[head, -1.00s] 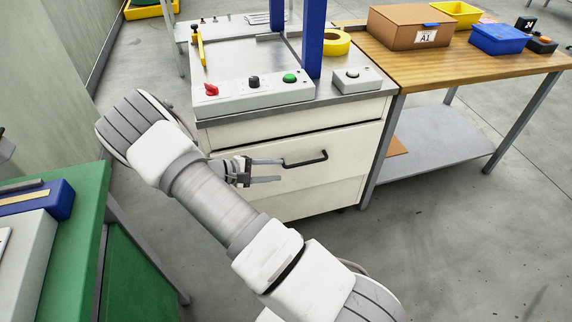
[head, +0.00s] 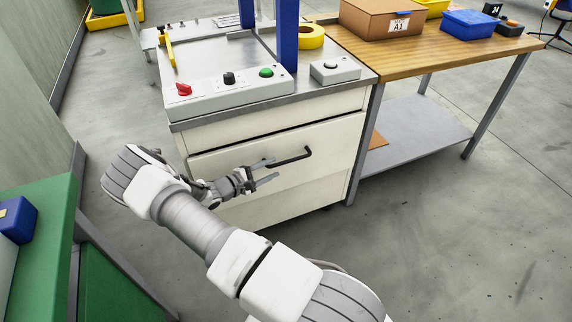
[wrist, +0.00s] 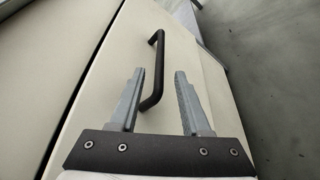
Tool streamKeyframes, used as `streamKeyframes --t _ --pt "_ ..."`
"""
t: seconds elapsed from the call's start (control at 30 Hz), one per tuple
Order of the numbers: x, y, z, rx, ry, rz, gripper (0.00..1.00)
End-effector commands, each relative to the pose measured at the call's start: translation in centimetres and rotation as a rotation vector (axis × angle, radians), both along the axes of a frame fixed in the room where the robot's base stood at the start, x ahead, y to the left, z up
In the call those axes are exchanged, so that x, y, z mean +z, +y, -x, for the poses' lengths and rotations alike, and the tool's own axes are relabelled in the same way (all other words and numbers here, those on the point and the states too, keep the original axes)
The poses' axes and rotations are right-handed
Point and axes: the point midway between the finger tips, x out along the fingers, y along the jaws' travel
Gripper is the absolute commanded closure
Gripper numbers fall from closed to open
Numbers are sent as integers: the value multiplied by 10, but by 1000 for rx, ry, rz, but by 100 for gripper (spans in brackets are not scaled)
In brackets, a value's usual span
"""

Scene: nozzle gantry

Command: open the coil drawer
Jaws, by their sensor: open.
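The coil drawer (head: 230,158) is a cream front with a black bar handle (head: 290,158) in the cabinet below the control panel. A dark gap shows along its top edge, and I cannot tell whether it stands out at all. My gripper (head: 273,172) is open and empty in front of the drawer, close to the left end of the handle. In the wrist view the handle (wrist: 158,70) lies ahead, between and beyond the two fingertips (wrist: 158,74). The lower end of the handle appears between the fingers; contact cannot be seen.
A wooden bench (head: 410,55) with a cardboard box (head: 378,18), a blue bin (head: 468,24) and a lower shelf stands right of the cabinet. A green workbench (head: 50,215) is at the left. The floor in front of the cabinet is clear.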

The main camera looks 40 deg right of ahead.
Motion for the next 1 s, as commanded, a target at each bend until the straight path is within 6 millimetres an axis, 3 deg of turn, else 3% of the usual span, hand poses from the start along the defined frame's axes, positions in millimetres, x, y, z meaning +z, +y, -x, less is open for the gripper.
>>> streamKeyframes --t 0.1,0.33,0.77,1.0 --pt "-8 -26 -2 -3 -1 1 53" --pt "-14 -60 -5 -2 -1 0 53" --pt "-15 -70 -7 -1 -1 -1 53" --pt "-15 -70 -7 -1 -1 -1 92"
